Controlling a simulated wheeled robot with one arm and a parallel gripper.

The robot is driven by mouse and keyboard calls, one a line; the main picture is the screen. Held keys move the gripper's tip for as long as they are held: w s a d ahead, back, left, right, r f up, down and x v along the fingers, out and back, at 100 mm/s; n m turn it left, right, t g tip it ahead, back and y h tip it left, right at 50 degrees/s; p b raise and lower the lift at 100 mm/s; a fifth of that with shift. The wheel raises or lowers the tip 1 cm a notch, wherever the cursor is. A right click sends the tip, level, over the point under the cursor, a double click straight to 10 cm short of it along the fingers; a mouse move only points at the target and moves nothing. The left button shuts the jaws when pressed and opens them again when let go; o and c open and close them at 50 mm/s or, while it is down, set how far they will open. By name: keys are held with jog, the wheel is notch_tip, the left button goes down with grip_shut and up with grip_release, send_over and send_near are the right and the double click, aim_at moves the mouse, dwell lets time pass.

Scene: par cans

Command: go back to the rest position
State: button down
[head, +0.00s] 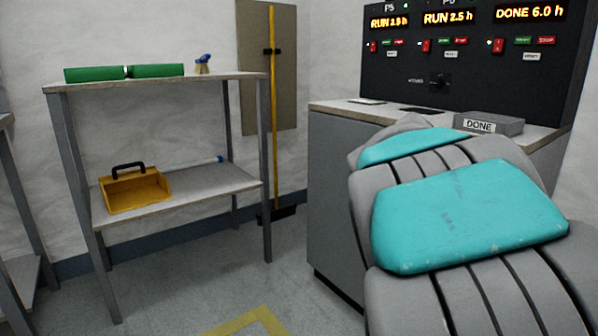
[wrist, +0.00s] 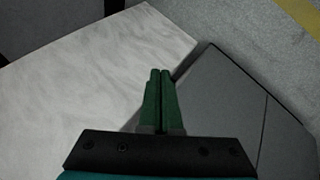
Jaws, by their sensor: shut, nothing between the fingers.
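My gripper (wrist: 160,73) shows in the wrist view with its two green fingers together, shut and empty. In that view it is over a pale marbled surface (wrist: 75,75) and the edge of a dark grey panel (wrist: 235,95). In the head view my grey and teal arm fills the right foreground and reaches toward the counter; the gripper itself is hidden there behind the arm.
A counter (head: 330,108) with a grey box labelled DONE (head: 490,124) stands below a black control panel (head: 470,50). Floor between is clear.

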jog(key=s+a+f+n+g+y, duration=0.1)
jog(key=s+a+f+n+y, duration=0.25)
jog(key=s+a+f, duration=0.6)
jog(key=s+a+f+n+g+y, duration=0.1)
jog(key=s+a+f+n+y, duration=0.35)
jog(key=s, duration=0.75)
notch_tip(320, 180, up, 14)
jog(key=a+m+p, duration=0.1)
jog(key=p, duration=1.3)
jog(key=shift+a+m, duration=0.15)
jog(key=shift+m, duration=0.25)
